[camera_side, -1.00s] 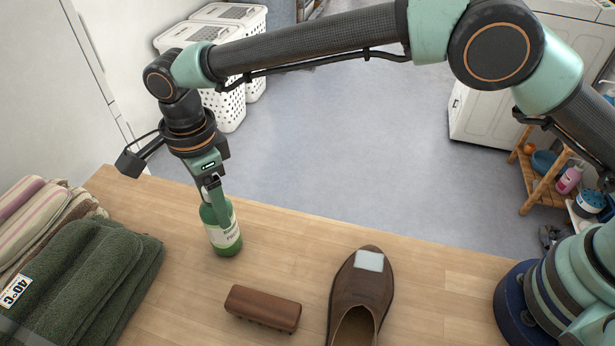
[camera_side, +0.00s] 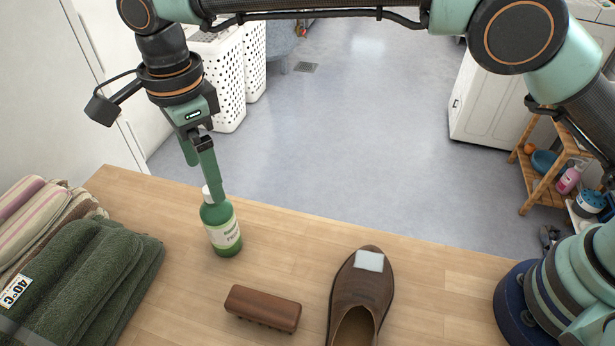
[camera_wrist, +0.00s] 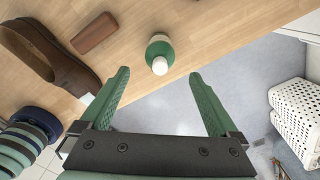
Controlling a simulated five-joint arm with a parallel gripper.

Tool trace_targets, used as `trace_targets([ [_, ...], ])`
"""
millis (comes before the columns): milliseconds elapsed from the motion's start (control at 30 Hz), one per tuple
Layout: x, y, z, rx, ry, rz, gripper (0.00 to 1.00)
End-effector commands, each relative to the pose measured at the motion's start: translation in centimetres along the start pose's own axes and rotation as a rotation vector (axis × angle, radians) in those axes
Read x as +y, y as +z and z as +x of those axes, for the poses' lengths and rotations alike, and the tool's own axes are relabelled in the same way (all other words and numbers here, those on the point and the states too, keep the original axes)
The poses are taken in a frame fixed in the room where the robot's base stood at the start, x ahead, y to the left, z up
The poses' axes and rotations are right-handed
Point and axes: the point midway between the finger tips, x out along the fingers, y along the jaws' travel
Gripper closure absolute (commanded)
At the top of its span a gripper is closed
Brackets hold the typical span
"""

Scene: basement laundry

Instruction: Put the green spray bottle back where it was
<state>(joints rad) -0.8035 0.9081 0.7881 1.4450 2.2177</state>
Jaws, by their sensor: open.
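The green spray bottle (camera_side: 222,228) stands upright on the wooden table, with a white cap and a pale label. In the wrist view the bottle (camera_wrist: 159,50) is seen from above, beyond the fingertips and between their lines. My gripper (camera_side: 202,178) is open and empty, above the bottle. One finger reaches down in front of or close to the bottle's cap in the side view; whether it touches cannot be told there. In the wrist view my gripper's two green fingers (camera_wrist: 158,72) are wide apart, and the bottle appears clear of both.
A brown brush (camera_side: 262,308) and a brown shoe (camera_side: 362,285) with a pale patch lie to the right of the bottle. Folded green towels (camera_side: 90,280) and striped towels (camera_side: 40,225) are at the left. Table between bottle and shoe is free.

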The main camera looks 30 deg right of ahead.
Motion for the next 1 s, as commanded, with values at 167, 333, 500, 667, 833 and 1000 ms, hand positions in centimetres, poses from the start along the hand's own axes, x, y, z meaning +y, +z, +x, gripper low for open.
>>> trace_targets([
  [167, -0.1, 0.1, -3.0, -0.002, -0.003, 0.000, 0.04],
  [333, 0.0, 0.0, -4.3, -0.001, -0.001, 0.000, 0.04],
  [500, -0.7, -1.9, -5.9, -0.011, -0.016, -0.046, 0.04],
  [667, -1.7, -7.1, -9.0, -0.031, -0.069, -0.194, 0.04],
  [833, -1.3, -13.9, -11.9, -0.031, -0.145, -0.392, 0.04],
  [1000, 0.6, -20.5, -13.6, 0.001, -0.221, -0.590, 0.04],
])
